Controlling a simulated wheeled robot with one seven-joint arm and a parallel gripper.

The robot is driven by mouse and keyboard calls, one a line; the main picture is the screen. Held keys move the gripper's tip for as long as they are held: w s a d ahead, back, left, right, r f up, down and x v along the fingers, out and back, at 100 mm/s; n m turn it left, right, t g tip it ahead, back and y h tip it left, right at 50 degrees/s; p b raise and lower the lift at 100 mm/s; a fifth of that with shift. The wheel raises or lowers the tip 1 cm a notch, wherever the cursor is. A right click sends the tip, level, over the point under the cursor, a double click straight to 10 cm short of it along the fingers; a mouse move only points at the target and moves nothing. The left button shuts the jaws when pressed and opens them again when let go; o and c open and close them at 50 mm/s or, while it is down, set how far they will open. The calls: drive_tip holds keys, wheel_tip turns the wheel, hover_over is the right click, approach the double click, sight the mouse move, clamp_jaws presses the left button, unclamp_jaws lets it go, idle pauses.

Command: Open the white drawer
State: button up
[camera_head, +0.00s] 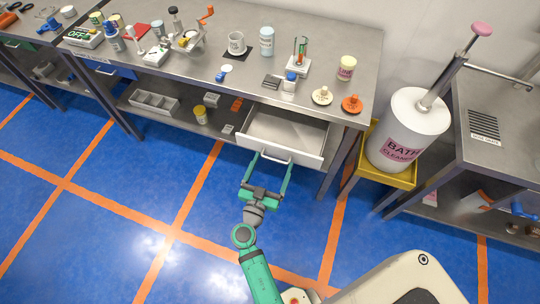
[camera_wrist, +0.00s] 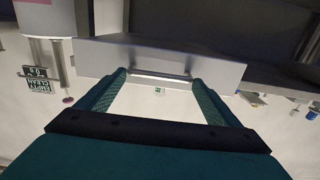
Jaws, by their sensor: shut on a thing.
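The white drawer (camera_head: 282,142) sticks out from under the steel bench, and its empty light interior shows in the head view. Its front panel also shows in the wrist view (camera_wrist: 215,68). A bar handle (camera_head: 276,156) runs along the front; it shows as a pale bar in the wrist view (camera_wrist: 160,77). My gripper (camera_head: 272,161) is at the handle, with its two green fingers reaching to either end of the bar. It is shut on the handle. The exact finger contact is partly hidden in both views.
The steel bench (camera_head: 190,75) above carries several bottles, cups and small tools. A blue drawer (camera_head: 108,69) is farther left. The blue floor (camera_head: 130,190) before the bench is clear.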

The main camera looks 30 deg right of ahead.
drive_tip(key=shift+s+a, duration=0.3)
drive_tip(key=shift+s, duration=0.05)
drive_tip(key=o, duration=1.4)
drive_tip(key=v, duration=1)
drive_tip(key=shift+s+a, duration=0.15)
drive_tip(key=shift+a, duration=0.2)
drive_tip(key=shift+s, duration=0.2)
